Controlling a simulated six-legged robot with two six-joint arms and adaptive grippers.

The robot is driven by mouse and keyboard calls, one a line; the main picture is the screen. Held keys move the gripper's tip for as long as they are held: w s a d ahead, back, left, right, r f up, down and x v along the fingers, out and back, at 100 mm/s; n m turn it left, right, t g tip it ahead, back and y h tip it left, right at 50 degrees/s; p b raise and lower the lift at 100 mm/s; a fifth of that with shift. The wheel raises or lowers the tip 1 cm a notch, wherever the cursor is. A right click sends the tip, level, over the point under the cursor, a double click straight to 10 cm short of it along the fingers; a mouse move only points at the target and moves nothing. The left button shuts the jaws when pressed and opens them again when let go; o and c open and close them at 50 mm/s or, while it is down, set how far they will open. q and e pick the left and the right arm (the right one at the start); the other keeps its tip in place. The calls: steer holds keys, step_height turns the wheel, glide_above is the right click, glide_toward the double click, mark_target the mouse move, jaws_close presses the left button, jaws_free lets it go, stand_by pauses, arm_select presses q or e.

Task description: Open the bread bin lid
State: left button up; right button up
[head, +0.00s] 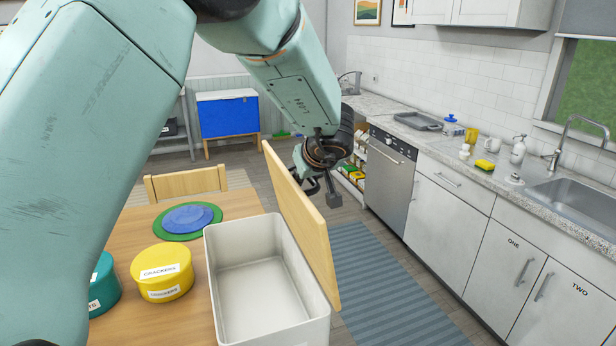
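The bread bin (216,290) is a white, open-topped box on the wooden table, and its empty inside shows. Its wooden lid (305,232) stands up steeply along the bin's right side, so the top is uncovered. My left gripper (323,188) hangs just beyond the lid's far upper part, with its fingers apart and nothing seen between them. The lid hides part of the gripper, and I cannot tell whether they touch. My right gripper is not in view.
On the table (140,222) are a yellow crackers tin (161,262), a teal tin (103,285) and a blue plate on a green one (188,219). A chair back (187,183) stands behind. A striped rug (385,290) separates the table from the counter and dishwasher (388,180).

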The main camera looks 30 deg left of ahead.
arm_select(q)
steer(key=shift+d, duration=0.1)
steer(key=v, duration=1.1)
steer(key=shift+s+r, duration=0.25)
steer(key=shift+r, duration=0.1)
steer(key=shift+d, duration=0.1)
steer(key=shift+s, duration=0.1)
steer(key=shift+d, duration=0.1)
